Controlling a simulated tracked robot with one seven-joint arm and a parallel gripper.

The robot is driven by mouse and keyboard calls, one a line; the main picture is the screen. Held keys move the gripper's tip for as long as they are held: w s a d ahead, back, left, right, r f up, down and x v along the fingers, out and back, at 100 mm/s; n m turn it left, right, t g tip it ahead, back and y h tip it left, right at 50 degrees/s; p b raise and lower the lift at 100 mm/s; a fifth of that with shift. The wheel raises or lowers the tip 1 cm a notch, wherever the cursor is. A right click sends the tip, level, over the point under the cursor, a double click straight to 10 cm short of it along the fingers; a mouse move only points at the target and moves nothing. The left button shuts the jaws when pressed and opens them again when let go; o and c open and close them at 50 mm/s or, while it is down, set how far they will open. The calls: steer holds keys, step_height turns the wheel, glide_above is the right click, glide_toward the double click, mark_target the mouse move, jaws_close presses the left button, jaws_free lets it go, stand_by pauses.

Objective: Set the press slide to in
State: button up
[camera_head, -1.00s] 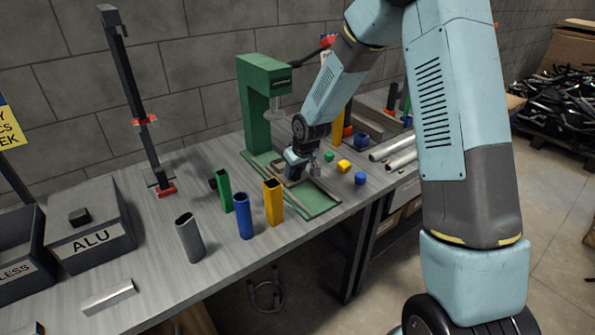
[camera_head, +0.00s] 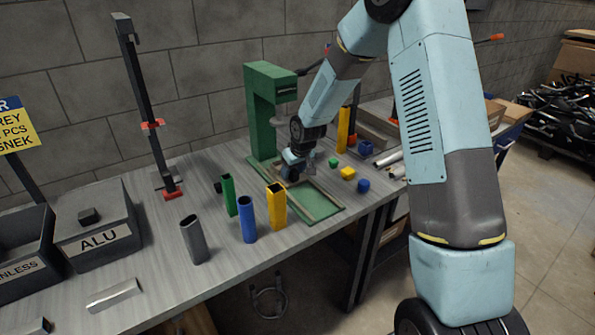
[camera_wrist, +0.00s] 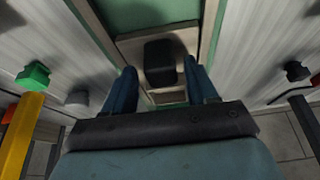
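The green press (camera_head: 260,112) stands on the workbench against the wall. Its green base (camera_head: 322,207) runs forward with a rail along each side. In the wrist view the slide (camera_wrist: 186,38) is a pale plate between the green rails, with a black knob (camera_wrist: 160,62) on it. My gripper (camera_head: 297,172) is low over the base, close to the press column. In the wrist view its two blue fingers (camera_wrist: 161,88) are apart, one on each side of the knob, with visible gaps. In the head view my gripper hides the slide and knob.
Green, blue, yellow and grey tubes (camera_head: 248,220) stand left of the base. Small green, yellow and blue blocks (camera_head: 348,173) lie to its right, near metal pipes (camera_head: 392,160). An ALU bin (camera_head: 98,238) and a tall black stand (camera_head: 140,100) are further left.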

steer(key=v, duration=1.3)
steer(key=shift+r, duration=0.3)
steer(key=shift+s+d, duration=0.1)
steer(key=shift+s, duration=0.05)
steer(key=s+d+r+m+t+h, duration=0.1)
steer(key=s+d+r, duration=0.4)
steer(key=s+r, duration=0.25)
steer(key=s+d+r+m+h, duration=0.1)
steer(key=s+d+r+m, duration=0.1)
steer(key=s+d+r, duration=0.45)
steer(key=s+d+r+m, duration=0.1)
steer(key=s+d+r, duration=0.1)
steer(key=s, duration=0.8)
steer(key=s+d+r+m, duration=0.1)
steer(key=s+d+r, duration=0.1)
steer(key=s, duration=0.8)
steer(key=shift+s+d+r+m+t, duration=0.2)
steer(key=shift+s+r+m+t, duration=0.1)
steer(key=shift+s+m, duration=0.1)
